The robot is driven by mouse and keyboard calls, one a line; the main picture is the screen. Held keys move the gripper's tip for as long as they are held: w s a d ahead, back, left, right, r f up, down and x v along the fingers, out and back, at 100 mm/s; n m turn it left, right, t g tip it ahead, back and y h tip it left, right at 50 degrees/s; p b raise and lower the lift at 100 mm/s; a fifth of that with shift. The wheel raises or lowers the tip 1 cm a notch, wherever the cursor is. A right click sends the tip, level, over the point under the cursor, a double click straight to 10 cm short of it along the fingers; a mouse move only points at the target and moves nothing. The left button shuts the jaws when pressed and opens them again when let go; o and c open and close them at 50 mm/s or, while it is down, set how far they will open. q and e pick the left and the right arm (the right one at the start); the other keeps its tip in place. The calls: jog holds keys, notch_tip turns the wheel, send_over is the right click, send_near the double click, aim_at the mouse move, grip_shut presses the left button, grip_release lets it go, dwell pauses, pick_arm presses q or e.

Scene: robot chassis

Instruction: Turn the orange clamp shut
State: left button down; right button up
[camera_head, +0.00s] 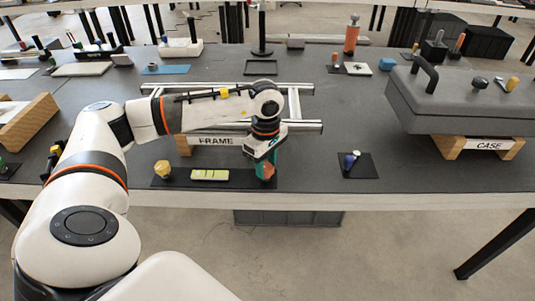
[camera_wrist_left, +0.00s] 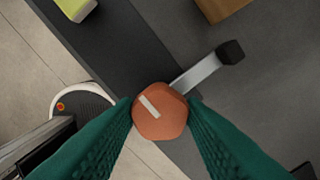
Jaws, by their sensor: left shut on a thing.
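My left gripper's green fingers (camera_wrist_left: 160,105) are shut on the knob from both sides. A metal bar with a black tip (camera_wrist_left: 212,66) reaches up and to the right from beside the knob. My right gripper is not in view.
A metal frame on a block marked FRAME (camera_head: 216,140) stands behind the gripper. A yellow-green level (camera_head: 210,175) and a yellow knob (camera_head: 163,170) lie on the mat to the left. A blue-handled piece (camera_head: 350,161) and a grey case (camera_head: 455,100) are to the right.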

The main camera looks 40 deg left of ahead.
aim_at(267, 167)
pick_arm(q)
jog(key=c, duration=0.9)
grip_release()
notch_tip(267, 167, up, 12)
jog(key=shift+d, duration=0.1)
